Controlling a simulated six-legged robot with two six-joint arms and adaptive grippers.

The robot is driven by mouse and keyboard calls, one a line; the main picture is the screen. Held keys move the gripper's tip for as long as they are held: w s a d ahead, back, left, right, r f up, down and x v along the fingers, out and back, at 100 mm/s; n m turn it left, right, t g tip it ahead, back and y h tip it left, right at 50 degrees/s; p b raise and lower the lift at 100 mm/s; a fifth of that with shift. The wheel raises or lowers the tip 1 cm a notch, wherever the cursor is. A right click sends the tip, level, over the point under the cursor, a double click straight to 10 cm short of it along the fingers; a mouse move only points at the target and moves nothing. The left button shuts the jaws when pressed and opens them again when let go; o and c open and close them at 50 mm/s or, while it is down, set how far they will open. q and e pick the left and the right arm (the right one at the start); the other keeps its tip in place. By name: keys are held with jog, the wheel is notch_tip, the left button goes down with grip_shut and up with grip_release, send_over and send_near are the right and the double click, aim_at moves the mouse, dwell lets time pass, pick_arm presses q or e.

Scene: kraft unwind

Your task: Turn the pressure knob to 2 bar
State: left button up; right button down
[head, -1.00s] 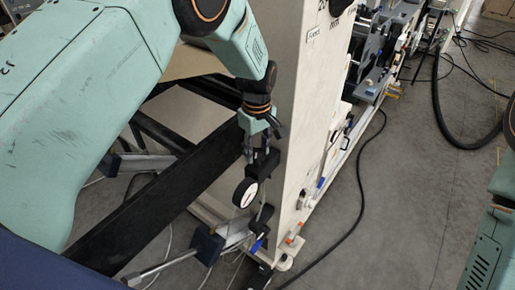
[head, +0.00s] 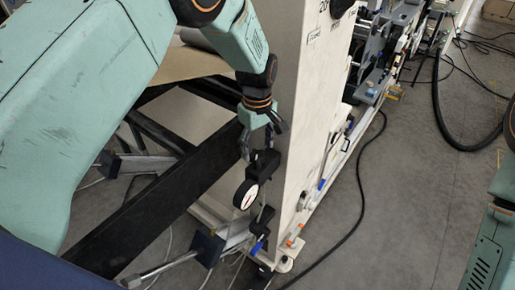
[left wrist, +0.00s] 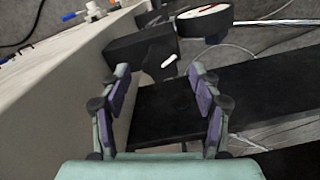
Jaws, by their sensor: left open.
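The black pressure regulator (head: 263,164) is mounted at the end of the pale machine panel, with a round white-faced gauge (head: 246,194) beside it. In the left wrist view the regulator's black knob (left wrist: 155,50) carries a short white mark, and the gauge (left wrist: 205,17) shows a red needle; its numbers are too small to read. My left gripper (head: 263,142) is open and empty just above the knob in the head view. Its two spread fingers also show in the left wrist view (left wrist: 160,75), with the knob beyond them and apart from them. My right gripper is out of view.
The pale machine panel (head: 303,110) stands close to the right of my left gripper. A long black beam (head: 155,215) runs below and left of the regulator. A black cable (head: 350,220) lies on the open grey floor at right.

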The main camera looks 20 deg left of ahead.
aim_at(258, 154)
pick_arm(q)
notch_tip(258, 154, up, 10)
jog(key=shift+r, duration=0.2)
jog(key=shift+s, duration=0.1)
dwell(0.4)
